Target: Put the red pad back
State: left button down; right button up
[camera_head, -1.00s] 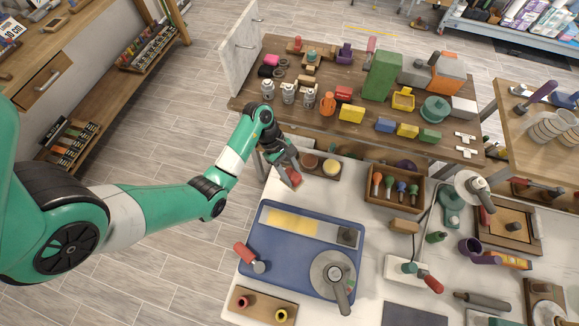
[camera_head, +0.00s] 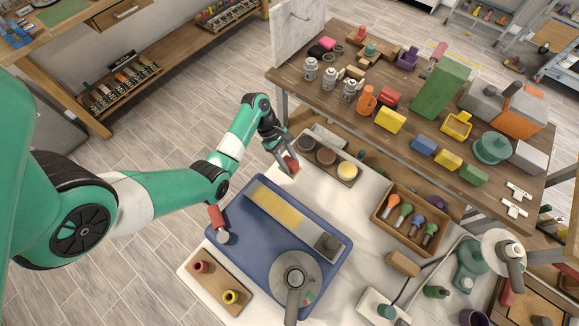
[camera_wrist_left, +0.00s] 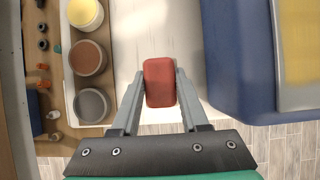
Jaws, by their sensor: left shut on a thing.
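The red pad (camera_head: 291,165) is a small rounded block. It shows clearly in the left wrist view (camera_wrist_left: 160,82), between the two grey fingers. My left gripper (camera_head: 285,161) is shut on it, near the white table's far left edge. The pad is over the white table top (camera_wrist_left: 145,35), between the blue tray and the wooden holder. I cannot tell whether it touches the table. My right gripper is in neither view.
A wooden holder (camera_head: 349,182) with three round pots stands beside the pad. The blue tray (camera_head: 250,252) with a yellow-and-grey board lies nearer. A wooden box (camera_head: 377,221) of coloured-handled tools is to the right. The brown table (camera_head: 318,93) behind is crowded.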

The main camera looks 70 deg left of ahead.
pick_arm(q)
notch_tip(320, 180, down, 3)
jog(key=shift+r, duration=0.15)
jog(key=shift+f+b, duration=0.65)
jog(key=shift+f, duration=1.35)
jog(key=shift+f, duration=0.1)
jog(key=shift+f, duration=0.15)
jog(key=shift+c, duration=2.1)
grip_release()
